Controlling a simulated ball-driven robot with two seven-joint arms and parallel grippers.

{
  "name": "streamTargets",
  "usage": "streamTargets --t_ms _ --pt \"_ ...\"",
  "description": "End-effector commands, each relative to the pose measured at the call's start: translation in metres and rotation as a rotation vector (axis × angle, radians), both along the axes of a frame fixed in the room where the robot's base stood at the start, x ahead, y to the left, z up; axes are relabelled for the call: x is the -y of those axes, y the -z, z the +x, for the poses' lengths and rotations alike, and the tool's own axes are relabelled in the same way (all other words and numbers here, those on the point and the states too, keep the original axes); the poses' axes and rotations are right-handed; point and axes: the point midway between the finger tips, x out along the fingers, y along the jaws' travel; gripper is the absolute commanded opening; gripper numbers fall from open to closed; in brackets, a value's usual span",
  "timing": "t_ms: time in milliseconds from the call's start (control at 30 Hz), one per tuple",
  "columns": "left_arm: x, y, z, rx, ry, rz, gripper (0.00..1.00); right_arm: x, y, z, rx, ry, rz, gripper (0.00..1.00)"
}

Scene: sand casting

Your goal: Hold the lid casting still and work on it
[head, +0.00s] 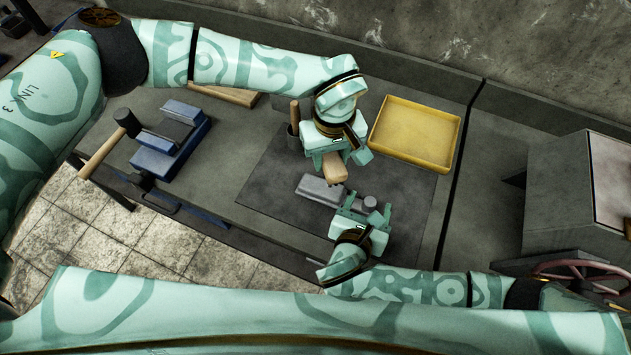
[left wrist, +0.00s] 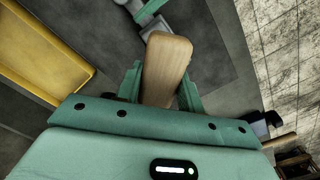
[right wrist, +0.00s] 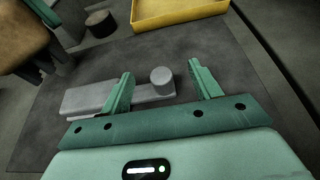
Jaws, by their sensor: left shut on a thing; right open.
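The lid casting (head: 318,188) is a grey flat piece with a round knob (head: 370,203) at its right end. It lies on the dark mat, and shows in the right wrist view (right wrist: 85,99). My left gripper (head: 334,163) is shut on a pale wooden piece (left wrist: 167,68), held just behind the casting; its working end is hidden. The wooden piece also shows at the upper left of the right wrist view (right wrist: 24,35). My right gripper (right wrist: 162,86) is open, its fingers apart on either side of the knob; I cannot tell whether they touch it.
A yellow tray (head: 432,101) is at the back right. A dark cup (head: 294,141) with a wooden handle stands behind the mat (head: 268,180). A blue vise (head: 165,155) and a hammer (head: 101,152) are at the left. A grey machine (head: 555,190) with a handwheel is at the right.

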Motion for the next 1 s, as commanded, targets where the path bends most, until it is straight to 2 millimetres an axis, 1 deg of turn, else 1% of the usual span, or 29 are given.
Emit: streamTargets --t_ms 33,67,100,333,433,833,1000 --pt "0.000 0.000 0.000 0.000 0.000 0.000 0.17 0.000 0.000 0.000 0.000 0.000 0.000 0.74" --pt "0.000 0.000 0.000 0.000 0.000 0.000 0.17 0.000 0.000 0.000 0.000 0.000 0.000 0.82" --pt "0.000 0.000 0.000 0.000 0.000 0.000 0.17 0.000 0.000 0.000 0.000 0.000 0.000 0.88" --pt "0.000 0.000 0.000 0.000 0.000 0.000 0.17 0.000 0.000 0.000 0.000 0.000 0.000 0.88" --pt "0.000 0.000 0.000 0.000 0.000 0.000 0.17 -0.002 -0.002 -0.005 -0.001 -0.001 0.002 0.88" --pt "0.000 0.000 0.000 0.000 0.000 0.000 0.17 -0.018 -0.023 -0.055 -0.003 -0.001 0.004 0.88" --pt "0.000 0.000 0.000 0.000 0.000 0.000 0.17 -0.022 -0.030 -0.069 -0.001 -0.001 0.002 0.88"
